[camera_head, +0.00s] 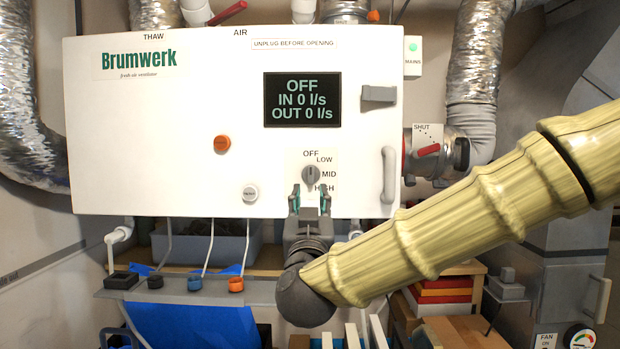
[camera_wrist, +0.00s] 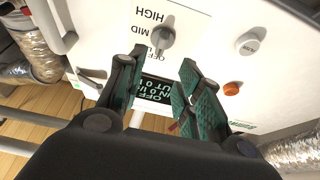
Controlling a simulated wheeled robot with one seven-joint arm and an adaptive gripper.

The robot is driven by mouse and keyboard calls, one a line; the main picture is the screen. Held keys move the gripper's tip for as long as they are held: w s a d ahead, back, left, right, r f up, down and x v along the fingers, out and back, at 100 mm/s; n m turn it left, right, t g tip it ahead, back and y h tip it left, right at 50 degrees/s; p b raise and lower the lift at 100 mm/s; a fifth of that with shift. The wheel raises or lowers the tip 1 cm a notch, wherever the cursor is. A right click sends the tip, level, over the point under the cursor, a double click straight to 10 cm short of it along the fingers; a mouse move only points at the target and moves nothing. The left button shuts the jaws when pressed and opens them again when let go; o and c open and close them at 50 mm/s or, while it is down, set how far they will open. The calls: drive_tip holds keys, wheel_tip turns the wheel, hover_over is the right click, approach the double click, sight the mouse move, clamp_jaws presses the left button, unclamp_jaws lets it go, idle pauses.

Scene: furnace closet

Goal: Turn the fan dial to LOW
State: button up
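The fan dial (camera_head: 311,174) is a small grey knob on the front of the white Brumwerk ventilator. Its pale mark points up toward OFF; LOW, MID and HIGH run down its right side. The dial also shows in the wrist view (camera_wrist: 162,38), which sees the panel upside down. The display (camera_head: 302,100) reads OFF, IN 0 l/s, OUT 0 l/s. My gripper (camera_head: 310,197) is just below the dial, pointing up toward it. Its two green-padded fingers are apart with nothing between them, as the wrist view (camera_wrist: 157,68) also shows. The HIGH label is partly covered.
An orange button (camera_head: 222,143) and a white knob (camera_head: 250,193) sit left of the dial. A pale vertical handle (camera_head: 389,175) and a red-levered SHUT valve (camera_head: 428,150) are to its right. Below is a shelf with several small sockets (camera_head: 195,283).

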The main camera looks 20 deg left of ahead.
sight(310, 174)
drive_tip(key=p+x, duration=0.4)
drive_tip(key=x, duration=0.6)
drive_tip(key=shift+f, duration=0.2)
clamp_jaws()
drive_tip(key=shift+a, duration=0.15)
